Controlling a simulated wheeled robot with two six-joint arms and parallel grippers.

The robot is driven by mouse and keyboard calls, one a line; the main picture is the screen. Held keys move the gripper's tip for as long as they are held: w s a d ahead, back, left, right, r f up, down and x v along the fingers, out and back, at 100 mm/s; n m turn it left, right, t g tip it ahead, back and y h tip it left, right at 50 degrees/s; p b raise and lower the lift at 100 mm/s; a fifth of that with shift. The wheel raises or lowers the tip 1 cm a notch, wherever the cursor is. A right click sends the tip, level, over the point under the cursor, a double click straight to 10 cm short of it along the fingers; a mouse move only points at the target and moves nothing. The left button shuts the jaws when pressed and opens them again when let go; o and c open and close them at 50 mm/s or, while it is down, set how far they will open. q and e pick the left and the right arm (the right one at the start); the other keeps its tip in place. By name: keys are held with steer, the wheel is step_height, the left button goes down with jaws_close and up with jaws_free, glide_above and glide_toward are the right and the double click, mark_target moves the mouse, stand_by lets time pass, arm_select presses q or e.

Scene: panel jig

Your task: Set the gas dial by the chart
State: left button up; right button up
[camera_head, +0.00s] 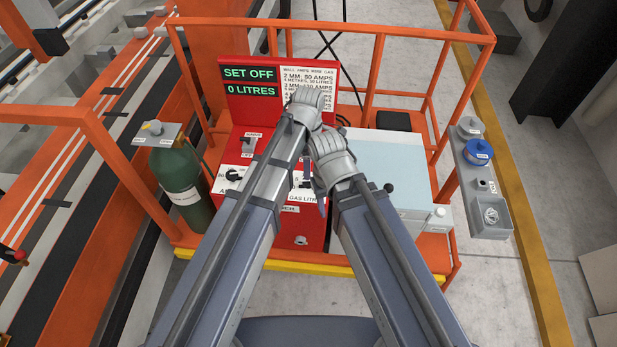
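The red machine panel (225,200) stands in the middle of the head view. Its display (250,82) reads "SET OFF" and "0 LITRES". A white chart (312,80) beside it lists wire sizes, amps, metres and litres; its lower part is behind my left gripper (308,101). My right gripper (327,150) is over the right part of the panel. Below it a label (302,197) reads "GAS LITR", partly covered. The gas dial itself cannot be made out behind my arms. The fingertips of both grippers are hidden, so their opening does not show.
A black knob (234,175) and a lever switch (247,145) are on the panel's left. A green gas cylinder (180,180) stands at left. A pale blue-topped box (390,165) is at right. Orange rails (375,30) surround the machine. A grey shelf (470,185) holds a blue-topped item (478,151).

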mark_target(308, 184)
arm_select(q)
steer(key=shift+f+b, duration=3.75)
steer(key=shift+f, duration=0.15)
steer(key=shift+r, duration=0.1)
jaws_close()
